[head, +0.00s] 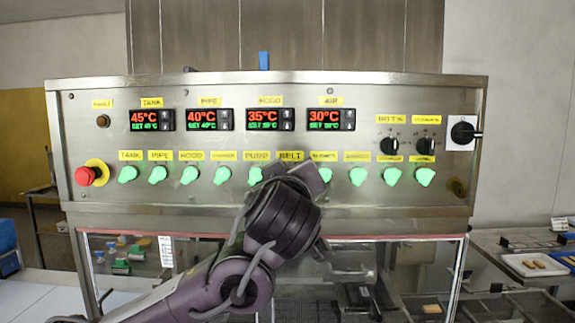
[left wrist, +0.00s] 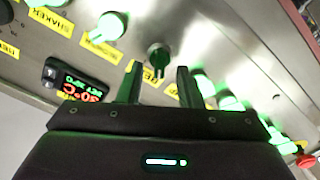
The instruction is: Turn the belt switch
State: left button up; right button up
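The BELT label (head: 291,156) is in the middle of the control panel's switch row in the head view. The belt switch under it is hidden there behind my left gripper (head: 292,176). In the left wrist view the belt switch (left wrist: 158,54) is a dark, unlit knob between lit green ones, its handle roughly square to the row. The two fingers of my left gripper (left wrist: 158,72) are apart, one on each side of the knob's line. The knob shows just beyond their tips, and I cannot tell whether they touch it. My right gripper is not in view.
Lit green switches, including the pump switch (head: 255,176), stand close on both sides. A red emergency stop (head: 85,176) is at the panel's left end, and a black rotary switch (head: 463,132) at its right. Temperature displays (head: 268,119) sit above the row.

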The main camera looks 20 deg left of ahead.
pick_arm(q)
jog(key=shift+w, duration=0.2)
jog(key=shift+c, duration=0.4)
grip_shut()
jog(key=shift+f, duration=0.1)
